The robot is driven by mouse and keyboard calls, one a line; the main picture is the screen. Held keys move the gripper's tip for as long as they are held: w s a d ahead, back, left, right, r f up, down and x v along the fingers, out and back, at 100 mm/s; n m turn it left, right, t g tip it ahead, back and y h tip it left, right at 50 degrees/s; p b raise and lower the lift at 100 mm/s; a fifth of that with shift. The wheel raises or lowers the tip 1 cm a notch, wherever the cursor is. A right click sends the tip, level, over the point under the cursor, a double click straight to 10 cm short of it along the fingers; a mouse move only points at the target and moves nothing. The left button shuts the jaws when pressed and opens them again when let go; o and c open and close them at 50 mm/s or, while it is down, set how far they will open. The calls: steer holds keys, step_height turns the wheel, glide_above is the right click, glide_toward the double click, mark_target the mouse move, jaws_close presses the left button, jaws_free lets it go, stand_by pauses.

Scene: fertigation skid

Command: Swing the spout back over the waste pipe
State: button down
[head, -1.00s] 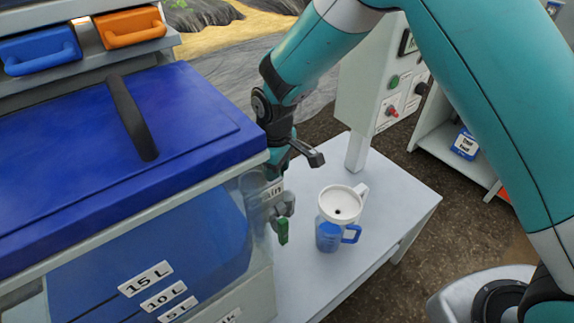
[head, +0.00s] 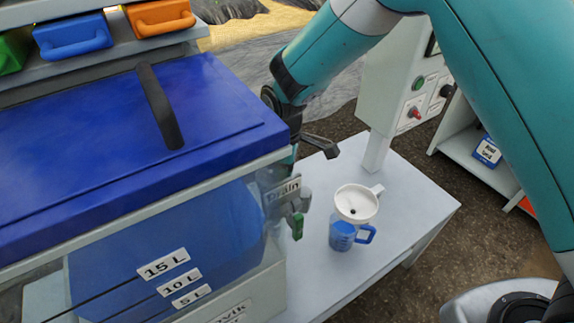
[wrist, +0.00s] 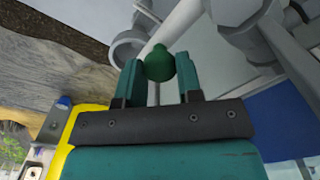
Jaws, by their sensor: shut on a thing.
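My gripper (wrist: 159,72) is shut on a green ball-shaped knob (wrist: 159,62), which sits between its two teal fingers in the wrist view. A thin stem shows below the knob. A grey round pipe piece (wrist: 128,46) lies just beyond the left finger, and a light grey pipe (wrist: 180,18) runs past at the top; I cannot tell which of these is the spout or the waste pipe. In the head view my fingers are hidden behind the corner of the blue-lidded tank. A dark grey angled piece (head: 322,146) sticks out beside my wrist there.
A white funnel (head: 357,202) sits on a blue jug (head: 342,235) on the grey bench (head: 405,215). A control box (head: 395,95) stands behind.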

steer(key=shift+w+r, duration=0.15)
steer(key=c, duration=0.8)
jaws_free()
step_height(320, 180, up, 17)
steer(key=shift+r+b, duration=0.15)
steer(key=shift+b, duration=0.65)
